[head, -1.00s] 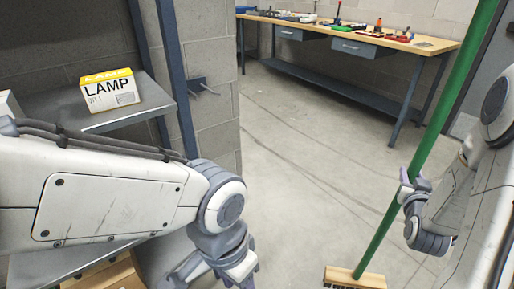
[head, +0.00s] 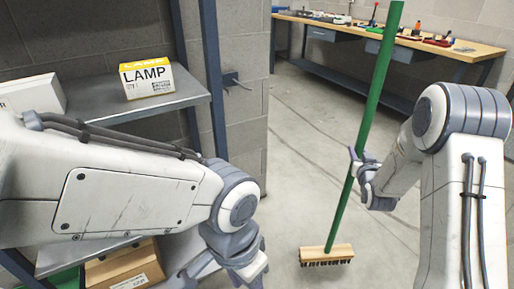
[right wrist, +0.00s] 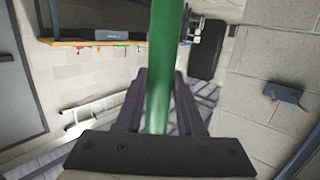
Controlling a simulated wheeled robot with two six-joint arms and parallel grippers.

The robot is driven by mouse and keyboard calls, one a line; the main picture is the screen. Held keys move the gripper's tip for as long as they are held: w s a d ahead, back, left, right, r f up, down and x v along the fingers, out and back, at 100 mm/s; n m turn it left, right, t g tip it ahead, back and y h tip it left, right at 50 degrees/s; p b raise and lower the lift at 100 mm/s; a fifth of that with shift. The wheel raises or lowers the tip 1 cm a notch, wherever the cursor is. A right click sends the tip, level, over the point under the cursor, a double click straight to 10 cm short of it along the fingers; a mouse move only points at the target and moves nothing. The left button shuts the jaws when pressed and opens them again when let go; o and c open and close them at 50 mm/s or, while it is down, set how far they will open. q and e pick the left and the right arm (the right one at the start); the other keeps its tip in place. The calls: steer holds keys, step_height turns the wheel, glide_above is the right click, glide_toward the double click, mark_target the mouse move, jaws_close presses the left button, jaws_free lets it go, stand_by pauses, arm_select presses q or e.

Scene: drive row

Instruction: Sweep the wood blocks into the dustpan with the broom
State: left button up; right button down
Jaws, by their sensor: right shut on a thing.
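The broom has a green handle (head: 372,105) and a wooden head (head: 326,254) with dark bristles. It stands tilted, its head low over the concrete floor; I cannot tell if the bristles touch it. My right gripper (head: 357,168) is shut on the green handle, which also fills the middle of the right wrist view (right wrist: 161,70) between the two fingers. My left gripper (head: 225,272) hangs low at the bottom of the head view, apart from the broom; its fingers are partly cut off by the frame edge. No wood blocks or dustpan show.
A grey shelf (head: 107,107) on the left holds a yellow and white lamp box (head: 147,79). A cardboard box (head: 125,268) sits lower. A workbench (head: 425,42) with tools stands at the back. The concrete floor (head: 300,140) between is clear.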

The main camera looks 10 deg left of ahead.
steer(key=w+a+f+n+y+b, duration=0.1)
steer(key=w+a+f+n+y, duration=0.15)
steer(key=a, duration=0.85)
steer(key=w+a+f+n+g+y, duration=0.1)
steer(key=w+a+y, duration=0.2)
steer(key=a, duration=0.8)
steer(key=w+a+f+n+y+b, duration=0.1)
steer(key=w+a+f+n+y, duration=0.15)
steer(key=a, duration=0.95)
steer(key=d+p+v, duration=0.1)
steer(key=p+v, duration=0.2)
steer(key=v, duration=0.5)
steer(key=w+d+p+v, duration=0.1)
steer(key=d+p+v, duration=0.1)
steer(key=v, duration=0.5)
steer(key=shift+r+m+p, duration=0.3)
steer(key=shift+r+p, duration=0.05)
steer(key=shift+p, duration=0.3)
steer(key=shift+s+d, duration=0.1)
steer(key=shift+d, duration=0.05)
